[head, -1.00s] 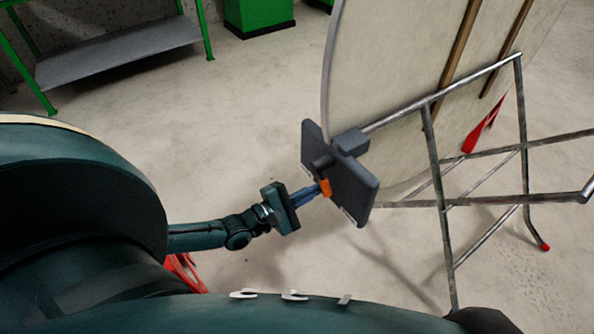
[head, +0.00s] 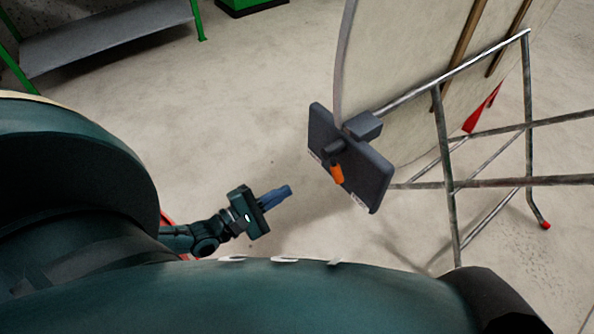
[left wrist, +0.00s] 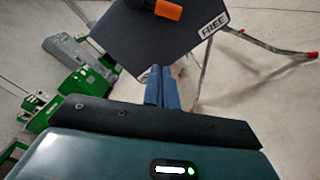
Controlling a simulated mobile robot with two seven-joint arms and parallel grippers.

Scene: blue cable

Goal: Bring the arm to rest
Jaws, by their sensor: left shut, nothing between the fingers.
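My left gripper (head: 278,197) is shut and empty, its blue fingers together, in the middle of the head view. It is apart from a dark grey panel with an orange handle (head: 337,174), which is fixed to a metal frame to its right. In the left wrist view the shut blue fingers (left wrist: 162,88) point toward the panel (left wrist: 160,40), which carries a label reading FREE. The orange part (left wrist: 168,9) shows at the top of that view. My right gripper is not in view. No blue cable can be made out.
A large round pale board (head: 400,70) stands on a metal tube frame (head: 443,150) at the right. A green-legged shelf (head: 110,35) stands at the back left. Green equipment (left wrist: 80,65) shows in the left wrist view. The floor between shelf and frame is clear.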

